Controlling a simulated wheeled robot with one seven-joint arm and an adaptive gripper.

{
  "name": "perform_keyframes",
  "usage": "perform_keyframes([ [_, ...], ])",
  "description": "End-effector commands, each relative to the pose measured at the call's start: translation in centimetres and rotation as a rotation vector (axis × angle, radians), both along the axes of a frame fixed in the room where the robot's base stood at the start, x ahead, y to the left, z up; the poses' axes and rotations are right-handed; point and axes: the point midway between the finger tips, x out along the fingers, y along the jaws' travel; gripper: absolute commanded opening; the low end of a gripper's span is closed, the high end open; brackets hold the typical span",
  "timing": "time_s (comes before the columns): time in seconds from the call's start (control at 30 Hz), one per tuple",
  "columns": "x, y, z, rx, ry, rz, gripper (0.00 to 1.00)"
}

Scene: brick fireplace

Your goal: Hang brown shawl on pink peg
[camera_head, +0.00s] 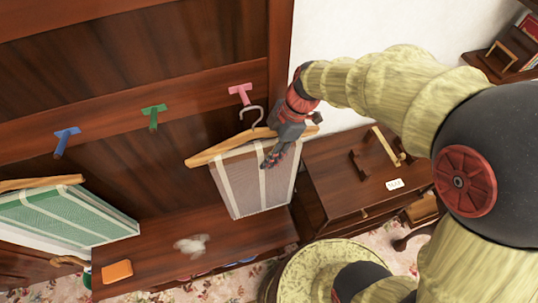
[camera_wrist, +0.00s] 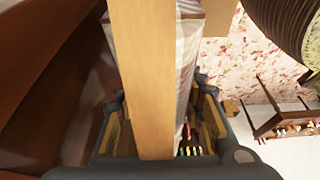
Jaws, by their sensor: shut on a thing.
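The pink peg (camera_head: 240,92) is at the right end of the dark wood rail. The brown shawl (camera_head: 238,188), greyish-brown with pale stripes, hangs over a wooden hanger (camera_head: 207,155). The hanger's metal hook (camera_head: 252,113) is just below and right of the pink peg; I cannot tell whether they touch. My gripper (camera_head: 277,148) is shut on the right part of the hanger. In the wrist view, the hanger's wooden bar (camera_wrist: 142,70) runs between the fingers of my gripper (camera_wrist: 160,125), with the shawl (camera_wrist: 186,65) beside it.
A green peg (camera_head: 153,115) and a blue peg (camera_head: 65,140) are farther left on the rail. A green striped cloth (camera_head: 65,220) hangs on another hanger at left. A bench (camera_head: 245,235) below bears an orange item (camera_head: 117,271). A wooden cabinet (camera_head: 345,200) stands at right.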

Motion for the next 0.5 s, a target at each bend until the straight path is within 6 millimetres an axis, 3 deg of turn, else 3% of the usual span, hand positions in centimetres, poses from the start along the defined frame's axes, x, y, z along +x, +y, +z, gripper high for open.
perform_keyframes([
  [0.5, 3.4, 0.9, -0.7, 0.0, -0.002, -0.001, 0.0],
])
